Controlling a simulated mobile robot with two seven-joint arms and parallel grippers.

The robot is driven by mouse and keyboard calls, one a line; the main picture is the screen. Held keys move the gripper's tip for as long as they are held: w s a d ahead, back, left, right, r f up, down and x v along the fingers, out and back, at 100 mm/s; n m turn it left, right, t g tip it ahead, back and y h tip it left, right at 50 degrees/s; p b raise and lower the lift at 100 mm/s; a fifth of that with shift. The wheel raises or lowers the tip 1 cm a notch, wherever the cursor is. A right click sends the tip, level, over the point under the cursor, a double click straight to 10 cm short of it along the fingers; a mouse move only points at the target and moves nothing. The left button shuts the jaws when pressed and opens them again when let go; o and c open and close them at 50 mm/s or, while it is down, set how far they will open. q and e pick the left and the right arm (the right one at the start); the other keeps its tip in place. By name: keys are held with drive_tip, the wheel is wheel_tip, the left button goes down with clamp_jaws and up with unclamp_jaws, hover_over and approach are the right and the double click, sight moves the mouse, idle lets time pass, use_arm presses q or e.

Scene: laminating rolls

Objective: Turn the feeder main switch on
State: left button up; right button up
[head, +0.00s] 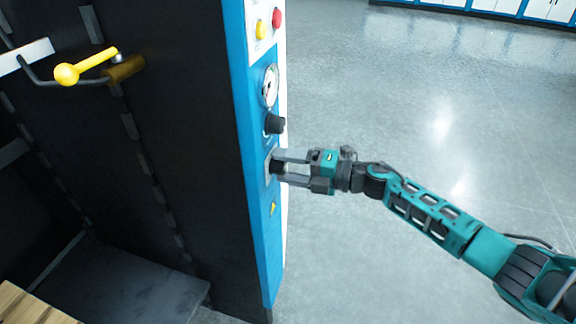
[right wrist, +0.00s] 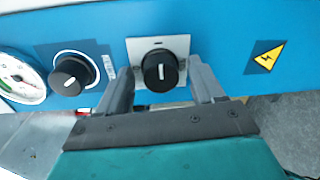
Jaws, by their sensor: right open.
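The feeder main switch is a black rotary knob on a silver plate (head: 270,163) on the narrow blue panel of the machine. In the right wrist view the knob (right wrist: 160,72) shows a white mark pointing straight up in the picture. My right gripper (head: 279,167) is open, with its fingers reaching to the panel, one on each side of the knob. In the right wrist view the fingers (right wrist: 160,84) stand apart, left and right of the knob. I cannot tell whether they touch it. My left gripper is not in view.
Another black knob (head: 274,124), a round gauge (head: 270,86), a yellow button (head: 260,29) and a red button (head: 277,17) sit higher on the panel. A yellow warning sign (head: 273,209) is below the switch. A yellow-handled lever (head: 88,66) is at left. Open floor lies right.

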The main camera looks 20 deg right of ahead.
drive_tip(key=f+v, duration=0.1)
drive_tip(key=v, duration=1.1)
drive_tip(key=shift+s+d+r+b, duration=0.25)
drive_tip(key=shift+d+r+b, duration=0.1)
drive_tip(key=shift+r, duration=0.1)
drive_tip(key=s+a+f+m+h+p, duration=0.1)
drive_tip(key=s+f+m+h, duration=0.3)
drive_tip(key=m, duration=0.5)
drive_tip(key=s+a+f+m+h+p, duration=0.1)
drive_tip(key=s+a+f+m+h, duration=0.3)
drive_tip(key=m, duration=0.5)
drive_tip(key=s+a+f+m+t+h, duration=0.1)
drive_tip(key=s+a+f+m+h, duration=0.2)
drive_tip(key=s+f+m, duration=0.4)
drive_tip(key=s+m+h, duration=0.1)
drive_tip(key=s+m, duration=0.1)
drive_tip(key=m, duration=0.1)
drive_tip(key=shift+a+f+p, duration=0.25)
drive_tip(key=shift+f+p, duration=0.15)
